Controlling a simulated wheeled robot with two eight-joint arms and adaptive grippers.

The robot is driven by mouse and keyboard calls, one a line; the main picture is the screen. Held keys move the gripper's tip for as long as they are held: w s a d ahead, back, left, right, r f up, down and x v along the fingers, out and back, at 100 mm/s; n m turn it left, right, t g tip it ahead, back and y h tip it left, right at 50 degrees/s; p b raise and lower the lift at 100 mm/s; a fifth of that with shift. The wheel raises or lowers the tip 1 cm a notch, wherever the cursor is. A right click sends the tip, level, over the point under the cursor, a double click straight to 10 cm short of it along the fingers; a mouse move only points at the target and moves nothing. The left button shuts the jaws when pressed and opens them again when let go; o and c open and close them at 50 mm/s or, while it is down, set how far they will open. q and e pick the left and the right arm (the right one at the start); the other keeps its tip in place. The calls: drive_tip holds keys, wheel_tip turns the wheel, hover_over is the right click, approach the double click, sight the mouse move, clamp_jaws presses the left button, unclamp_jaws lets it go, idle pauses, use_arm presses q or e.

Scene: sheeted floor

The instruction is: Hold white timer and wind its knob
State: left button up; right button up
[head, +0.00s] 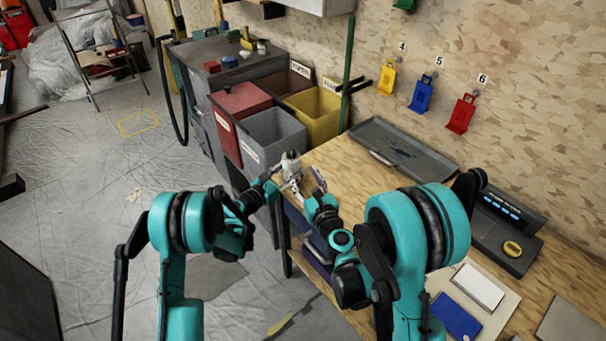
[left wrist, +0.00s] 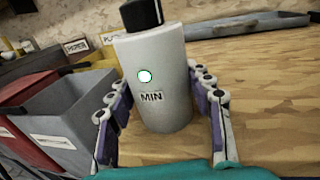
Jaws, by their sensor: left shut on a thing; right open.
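The white timer (head: 291,157) is at the left end of the wooden bench, between my two arms. The left wrist view shows it as a white cylinder (left wrist: 170,60) marked MIN, with a white round spot on its side and a black knob (left wrist: 142,14) on top, cut by the picture's edge. My left gripper (head: 289,181) is shut on the timer, with its two fingers on either side of the body in the left wrist view (left wrist: 162,115). The timer looks upright, slightly tilted in that view. My right gripper (head: 318,182) is open, close to the right of the timer and apart from it.
Red (head: 240,101), grey (head: 270,135) and yellow (head: 318,108) bins stand behind and left of the timer. A grey tray (head: 400,150) lies at the bench's back. A dark device (head: 505,235) and a blue pad (head: 456,315) lie to the right.

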use_arm(q)
drive_tip(key=o, duration=1.3)
drive_tip(key=shift+o, duration=0.2)
